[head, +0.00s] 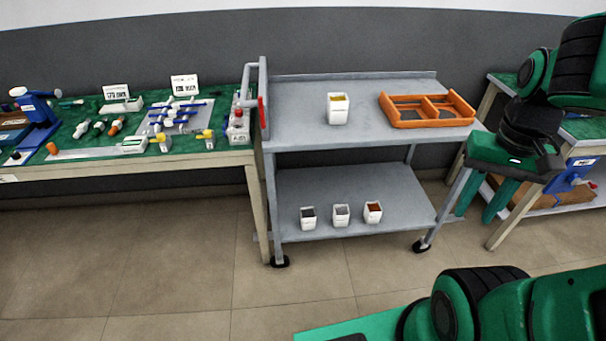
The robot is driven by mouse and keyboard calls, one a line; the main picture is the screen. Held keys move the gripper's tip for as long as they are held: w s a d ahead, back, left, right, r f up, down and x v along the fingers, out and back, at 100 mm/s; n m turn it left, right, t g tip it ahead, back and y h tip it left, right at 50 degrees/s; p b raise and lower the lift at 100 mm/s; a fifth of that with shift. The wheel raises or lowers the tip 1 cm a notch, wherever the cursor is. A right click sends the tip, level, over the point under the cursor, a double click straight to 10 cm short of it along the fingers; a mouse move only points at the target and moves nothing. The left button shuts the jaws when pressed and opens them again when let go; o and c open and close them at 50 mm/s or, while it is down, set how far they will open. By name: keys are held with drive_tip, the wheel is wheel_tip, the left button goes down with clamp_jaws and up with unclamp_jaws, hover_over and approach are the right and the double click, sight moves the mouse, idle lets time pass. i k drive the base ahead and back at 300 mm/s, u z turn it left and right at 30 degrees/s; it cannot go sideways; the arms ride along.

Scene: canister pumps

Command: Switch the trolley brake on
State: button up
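The grey trolley (305,92) stands in the middle of the head view, with two shelves and dark castors. Its push handle (247,90) rises at the left end. A red lever-like part (262,115) sits low on the handle by the top shelf; I take it for the brake, but its exact position is too small to tell. My gripper (478,214) hangs past the trolley's right end, fingers pointing down. The two green fingers are apart with nothing between them. It is far from the red part.
The top shelf holds a white container (338,109) and an orange divided tray (428,124). Three white containers (341,216) stand on the lower shelf. A workbench (130,174) with tools adjoins the handle on the left; another bench (510,215) stands right. The front floor is clear.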

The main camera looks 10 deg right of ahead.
sight(260, 98)
drive_tip(key=z, duration=1.85)
drive_tip(key=k, duration=1.3)
drive_tip(key=u, duration=1.65)
drive_tip(key=i, duration=1.05)
